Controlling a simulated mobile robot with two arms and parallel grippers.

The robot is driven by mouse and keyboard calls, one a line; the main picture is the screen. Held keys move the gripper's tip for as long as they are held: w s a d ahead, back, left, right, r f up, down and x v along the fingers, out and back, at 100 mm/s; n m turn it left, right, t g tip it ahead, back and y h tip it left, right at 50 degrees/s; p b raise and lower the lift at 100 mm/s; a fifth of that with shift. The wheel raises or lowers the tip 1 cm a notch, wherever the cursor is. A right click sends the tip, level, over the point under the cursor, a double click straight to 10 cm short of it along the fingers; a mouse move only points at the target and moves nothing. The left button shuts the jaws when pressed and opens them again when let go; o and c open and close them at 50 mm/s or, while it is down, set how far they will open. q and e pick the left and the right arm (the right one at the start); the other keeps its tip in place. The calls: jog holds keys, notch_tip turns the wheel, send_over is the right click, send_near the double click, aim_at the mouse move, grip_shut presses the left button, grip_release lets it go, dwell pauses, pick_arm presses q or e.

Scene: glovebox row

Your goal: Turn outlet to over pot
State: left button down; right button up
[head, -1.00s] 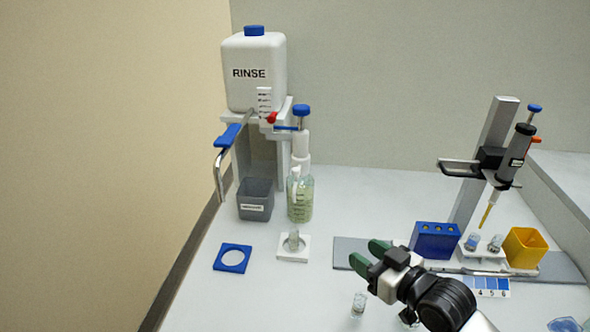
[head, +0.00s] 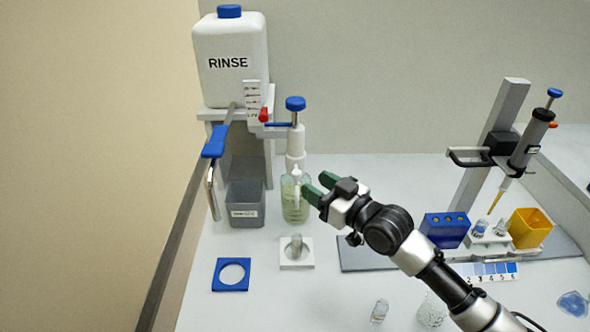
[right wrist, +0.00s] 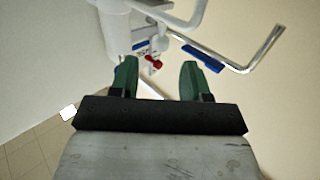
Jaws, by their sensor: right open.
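The outlet is a bent metal pipe with a blue sleeve (head: 215,141), coming from the white RINSE tank (head: 229,85). Its free end (head: 213,206) hangs left of the grey pot (head: 246,207), not over it. In the right wrist view the blue sleeve (right wrist: 203,56) and bent pipe (right wrist: 262,54) lie beyond the fingers. My right gripper (head: 316,187) is open and empty, its green fingers pointing left in front of the glass dispenser bottle in the head view. It also shows in the right wrist view (right wrist: 160,78). My left gripper is out of view.
The dispenser bottle (head: 289,208) with a blue-topped pump stands right of the pot. A red tap (head: 265,114) sits below the tank. A white holder (head: 296,255) with a vial and a blue square ring (head: 231,275) lie in front. A pipette stand (head: 495,150) is at right.

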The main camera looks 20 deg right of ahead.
aim_at(300, 175)
jog(key=x, duration=0.3)
jog(key=shift+w+a, duration=0.15)
jog(key=shift+w, duration=0.2)
jog(key=shift+x, duration=1.2)
jog(key=shift+w+a+f, duration=0.1)
jog(key=shift+w+a, duration=0.05)
jog(key=c, duration=0.3)
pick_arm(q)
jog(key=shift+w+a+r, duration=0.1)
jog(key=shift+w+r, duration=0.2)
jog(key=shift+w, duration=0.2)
pick_arm(e)
grip_shut()
